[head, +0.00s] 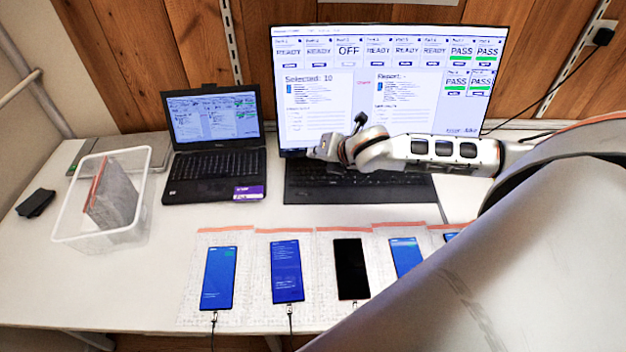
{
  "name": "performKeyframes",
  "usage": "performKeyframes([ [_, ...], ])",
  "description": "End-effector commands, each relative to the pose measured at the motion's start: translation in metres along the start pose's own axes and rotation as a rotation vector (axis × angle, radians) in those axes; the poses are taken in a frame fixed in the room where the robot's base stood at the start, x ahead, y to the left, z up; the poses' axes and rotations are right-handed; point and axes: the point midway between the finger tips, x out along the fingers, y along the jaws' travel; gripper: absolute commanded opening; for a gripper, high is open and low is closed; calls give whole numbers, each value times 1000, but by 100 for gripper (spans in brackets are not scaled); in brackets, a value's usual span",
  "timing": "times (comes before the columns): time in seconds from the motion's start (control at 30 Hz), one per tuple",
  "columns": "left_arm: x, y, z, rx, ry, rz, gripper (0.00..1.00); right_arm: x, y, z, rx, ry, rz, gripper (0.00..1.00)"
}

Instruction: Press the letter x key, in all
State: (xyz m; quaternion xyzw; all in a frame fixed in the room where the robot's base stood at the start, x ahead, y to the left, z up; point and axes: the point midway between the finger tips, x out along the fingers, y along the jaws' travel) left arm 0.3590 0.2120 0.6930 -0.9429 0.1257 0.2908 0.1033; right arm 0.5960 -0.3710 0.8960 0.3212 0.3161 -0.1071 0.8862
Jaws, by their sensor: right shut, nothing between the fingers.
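A black keyboard (312,187) lies on the table in front of a large lit screen (330,100). My right arm comes in from the right and crosses above the keyboard. My right gripper (318,152) is at the keyboard's upper left part, its fingers shut and empty, small in the picture. It hides some keys behind it. I cannot tell whether the fingertips touch a key, and single letters such as x are too small to read. The large screen shows several tiles marked READY, OFF and PASS, and "Selected: 10". My left gripper is not in view.
A smaller black laptop (213,185) stands open on the left. A clear bin (75,236) with a grey packet (112,195) and a black object (35,203) are further left. Several phones, such as this one (287,270), lie cabled along the front. My arm hides the right side.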

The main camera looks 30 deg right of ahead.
Motion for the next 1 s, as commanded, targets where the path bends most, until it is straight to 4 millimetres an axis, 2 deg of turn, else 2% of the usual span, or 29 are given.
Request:
performKeyframes([
  [0.37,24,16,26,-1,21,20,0,28,-21,-21,0,1,-1,0],
  [0.57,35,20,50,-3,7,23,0,42,-32,-33,0,4,-4,0],
  [0.8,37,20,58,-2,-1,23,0,55,-40,-41,0,2,-2,0],
  [1.0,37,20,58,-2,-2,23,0,56,-41,-41,0,1,-1,0],
])
